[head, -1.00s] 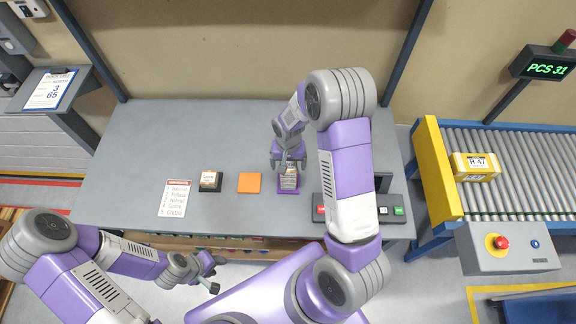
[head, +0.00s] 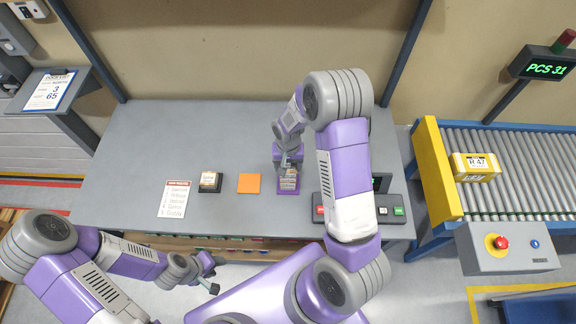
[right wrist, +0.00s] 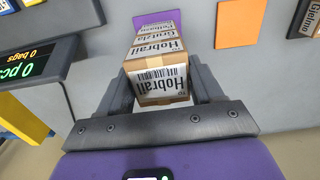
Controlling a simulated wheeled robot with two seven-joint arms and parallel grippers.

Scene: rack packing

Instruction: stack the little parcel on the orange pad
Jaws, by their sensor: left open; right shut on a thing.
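The orange pad (head: 249,183) lies bare on the grey table, and its edge shows in the right wrist view (right wrist: 237,22). Right of it, the purple pad (head: 287,193) holds a pile of small cartons. My left gripper (head: 212,274) is open and empty in front of the table.
A black pad (head: 210,188) with a labelled carton (head: 209,179) sits left of the orange pad. A printed sheet (head: 174,199) lies further left. A button panel (head: 360,212) is close to the right of the purple pad. The table behind the pads is clear.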

